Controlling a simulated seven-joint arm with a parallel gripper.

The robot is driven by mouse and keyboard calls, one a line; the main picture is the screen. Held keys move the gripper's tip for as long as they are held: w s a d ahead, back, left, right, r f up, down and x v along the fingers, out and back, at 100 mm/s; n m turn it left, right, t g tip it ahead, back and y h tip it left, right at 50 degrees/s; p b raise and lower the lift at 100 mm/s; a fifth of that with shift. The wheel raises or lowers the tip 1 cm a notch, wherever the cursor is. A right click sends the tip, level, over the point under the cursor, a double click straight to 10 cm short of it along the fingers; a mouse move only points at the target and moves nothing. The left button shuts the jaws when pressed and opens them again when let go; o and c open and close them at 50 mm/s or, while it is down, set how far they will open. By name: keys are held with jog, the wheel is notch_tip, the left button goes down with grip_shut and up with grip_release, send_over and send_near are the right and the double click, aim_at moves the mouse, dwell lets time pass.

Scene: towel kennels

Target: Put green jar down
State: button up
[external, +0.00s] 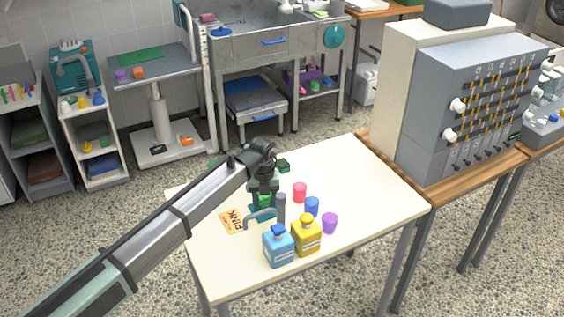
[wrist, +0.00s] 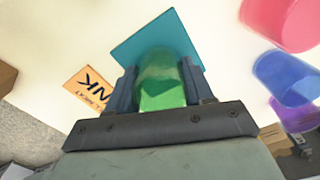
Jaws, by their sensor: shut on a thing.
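The green jar (wrist: 162,85) is between the two fingers of my gripper (wrist: 160,88) in the wrist view, and the fingers are shut on it. A teal square (wrist: 178,38) lies on the table beneath and beyond the jar. In the external view my gripper (external: 263,197) is over the table with the green jar (external: 265,201) in it, above the teal square (external: 257,212). I cannot tell whether the jar's bottom touches the square.
A red cup (external: 300,191), a blue cup (external: 312,206) and a purple cup (external: 330,223) stand right of my gripper. A blue bottle (external: 278,248) and a yellow bottle (external: 307,236) stand in front. An orange card (external: 232,221) lies left. The white table (external: 362,190) is clear at right.

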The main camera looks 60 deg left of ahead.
jog(key=shift+f, duration=0.1)
jog(key=o, duration=1)
notch_tip(320, 180, up, 12)
jog(key=shift+r, duration=0.15)
